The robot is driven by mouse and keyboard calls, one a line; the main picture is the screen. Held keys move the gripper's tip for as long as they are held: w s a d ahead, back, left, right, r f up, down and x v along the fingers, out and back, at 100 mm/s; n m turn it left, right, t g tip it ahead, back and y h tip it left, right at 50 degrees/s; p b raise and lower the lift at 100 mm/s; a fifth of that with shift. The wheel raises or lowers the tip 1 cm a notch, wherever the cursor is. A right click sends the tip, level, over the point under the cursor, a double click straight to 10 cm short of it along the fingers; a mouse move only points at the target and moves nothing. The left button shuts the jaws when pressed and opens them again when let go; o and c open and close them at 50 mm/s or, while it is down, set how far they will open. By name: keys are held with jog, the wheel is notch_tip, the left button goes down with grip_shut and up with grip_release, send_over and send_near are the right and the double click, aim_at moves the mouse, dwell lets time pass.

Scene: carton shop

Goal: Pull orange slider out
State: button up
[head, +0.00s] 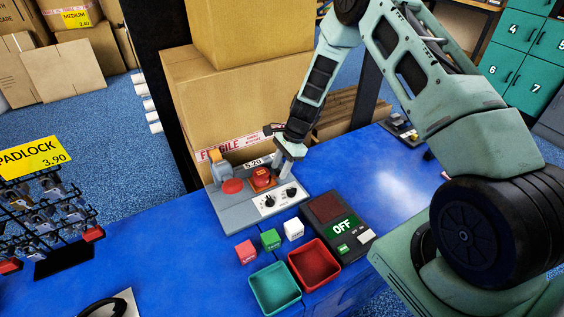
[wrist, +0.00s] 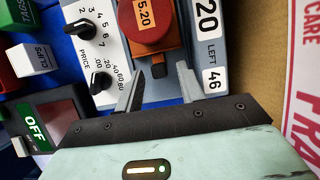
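The orange slider (wrist: 166,60) lies in a grey channel of the panel, under a round red cap marked 5.20. In the head view the orange slider (head: 259,185) shows around the red cap (head: 263,174) on the grey panel (head: 228,212). My gripper (wrist: 158,85) is open in the wrist view, its two fingers apart at the slider's near end, with nothing clearly held between them. In the head view my gripper (head: 282,168) points down just right of the red cap. Whether a finger touches the panel cannot be told.
Two dials (head: 280,196) sit on the panel's front. A device reading OFF (head: 340,225), small cubes (head: 270,239), a teal tray (head: 252,290) and a red tray (head: 291,262) are in front. Cartons (head: 215,95) stand close behind.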

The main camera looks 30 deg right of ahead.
jog(key=b+v, duration=0.1)
jog(key=v, duration=1.6)
jog(key=shift+r+b, duration=0.15)
jog(key=shift+b, duration=0.2)
jog(key=shift+d, duration=0.1)
